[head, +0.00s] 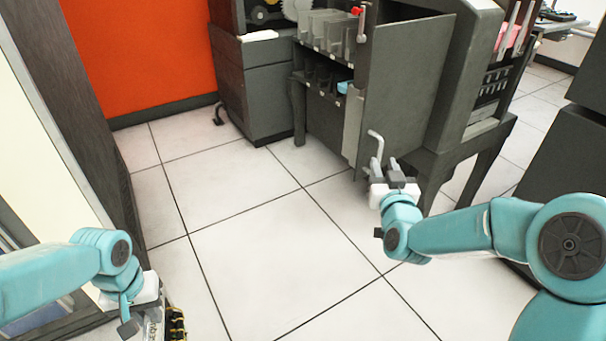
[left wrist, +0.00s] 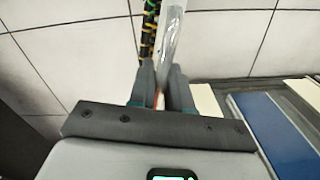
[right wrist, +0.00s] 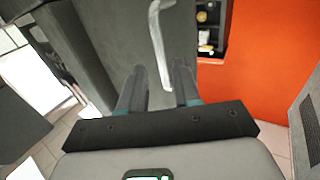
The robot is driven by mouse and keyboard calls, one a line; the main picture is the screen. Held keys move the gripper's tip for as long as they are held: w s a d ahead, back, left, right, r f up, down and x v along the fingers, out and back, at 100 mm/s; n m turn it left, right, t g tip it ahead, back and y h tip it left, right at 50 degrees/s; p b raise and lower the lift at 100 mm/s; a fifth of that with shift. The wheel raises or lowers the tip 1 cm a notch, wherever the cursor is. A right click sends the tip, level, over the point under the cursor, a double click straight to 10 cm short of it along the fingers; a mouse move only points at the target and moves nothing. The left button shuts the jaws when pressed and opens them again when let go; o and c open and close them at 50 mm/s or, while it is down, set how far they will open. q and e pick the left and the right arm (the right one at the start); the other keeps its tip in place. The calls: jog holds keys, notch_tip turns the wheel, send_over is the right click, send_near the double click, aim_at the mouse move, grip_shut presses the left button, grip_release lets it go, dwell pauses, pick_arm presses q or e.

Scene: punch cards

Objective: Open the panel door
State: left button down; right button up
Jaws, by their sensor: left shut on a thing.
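The grey panel door (head: 402,85) is on the machine in the head view. It stands out at an angle from the machine, with compartments visible to its left. A pale bent handle (head: 376,143) is on its lower part; it also shows in the right wrist view (right wrist: 158,40). My right gripper (head: 393,180) is at the handle's lower end with its fingers apart (right wrist: 160,88). The handle's end lies between them, nearer the right finger. My left gripper (head: 130,318) is low at the left, shut on a clear, shiny strip (left wrist: 172,40).
A black and yellow thing (head: 175,322) is beside my left gripper. A dark grey cabinet (head: 262,95) stands left of the machine, before an orange wall (head: 145,50). A dark frame (head: 90,110) rises at the left. The tiled floor (head: 265,260) between my arms is clear.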

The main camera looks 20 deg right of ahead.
pick_arm(q)
jog(key=shift+w+r+p, duration=0.1)
jog(key=shift+r+p, duration=0.3)
jog(key=shift+r, duration=0.3)
pick_arm(e)
jog(key=v, duration=0.7)
jog(key=shift+s, duration=0.3)
jog(key=shift+a+r, duration=0.1)
jog(key=shift+a, duration=0.05)
